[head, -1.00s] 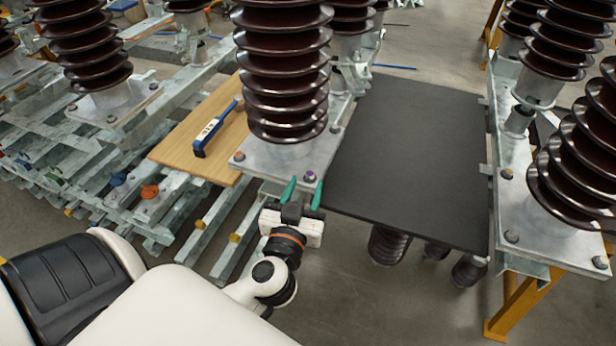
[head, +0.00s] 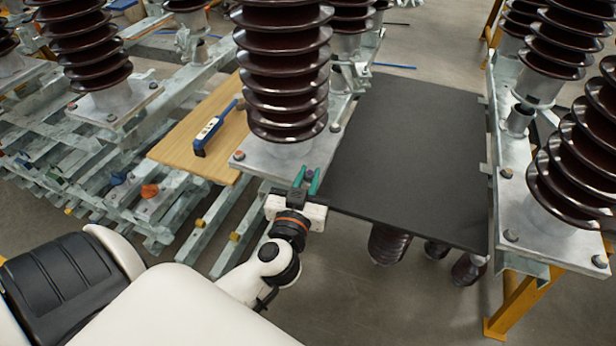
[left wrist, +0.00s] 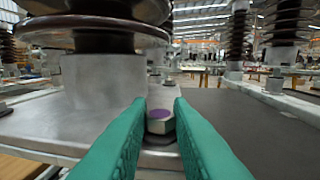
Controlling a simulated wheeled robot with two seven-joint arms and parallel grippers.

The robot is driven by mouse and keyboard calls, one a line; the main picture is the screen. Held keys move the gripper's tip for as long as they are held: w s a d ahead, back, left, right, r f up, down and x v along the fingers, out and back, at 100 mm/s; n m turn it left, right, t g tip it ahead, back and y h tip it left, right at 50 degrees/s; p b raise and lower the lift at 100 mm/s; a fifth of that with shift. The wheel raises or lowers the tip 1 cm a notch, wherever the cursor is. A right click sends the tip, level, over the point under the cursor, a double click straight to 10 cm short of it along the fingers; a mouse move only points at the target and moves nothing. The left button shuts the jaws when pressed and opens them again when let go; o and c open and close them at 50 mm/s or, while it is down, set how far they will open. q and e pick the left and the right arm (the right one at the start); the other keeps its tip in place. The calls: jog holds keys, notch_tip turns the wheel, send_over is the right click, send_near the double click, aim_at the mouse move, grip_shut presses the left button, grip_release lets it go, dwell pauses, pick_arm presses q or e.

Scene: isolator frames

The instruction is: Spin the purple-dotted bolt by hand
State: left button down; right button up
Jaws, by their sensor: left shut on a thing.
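The purple-dotted bolt (left wrist: 160,121) sits at the front right corner of the metal base plate (head: 262,160) under the middle brown insulator (head: 285,80). The bolt's lower part is hidden. My right gripper is not in view.
A wooden board (head: 205,135) with a blue-and-white tool (head: 214,130) on it lies to the left. A dark flat panel (head: 410,160) lies to the right of the bolt. Another bolt (head: 239,155) is on the plate's left corner. More insulators stand around.

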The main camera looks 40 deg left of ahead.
pick_arm(q)
jog(key=shift+a+r+m+t+h+p, duration=0.1)
jog(key=shift+r+m+t+h+p, duration=0.1)
jog(key=shift+m+h+p, duration=0.6)
jog(key=shift+a+r+m+t+h+p, duration=0.15)
jog(key=shift+m+h+p, duration=0.25)
jog(key=shift+h+p, duration=0.7)
jog(key=shift+f+m+h+p, duration=0.2)
jog(key=shift+m+h+p, duration=0.2)
jog(key=shift+h+p, duration=0.15)
jog(key=shift+f+m+h, duration=0.15)
jog(key=shift+m+h, duration=0.25)
jog(key=shift+h, duration=0.25)
jog(key=h, duration=0.1)
jog(key=m+h+b, duration=0.1)
jog(key=shift+a+f+m+h, duration=0.15)
jog(key=shift+f+m+h, duration=0.1)
jog(key=shift+m+h, duration=0.05)
jog(key=m+h+b, duration=0.1)
jog(key=h+b, duration=0.1)
jog(key=b, duration=0.1)
jog(key=shift+m, duration=0.3)
jog(key=shift+a+r+m+h+b, duration=0.15)
jog(key=shift+m+h+b, duration=0.15)
jog(key=shift+h+b, duration=0.3)
jog(key=shift+r, duration=0.1)
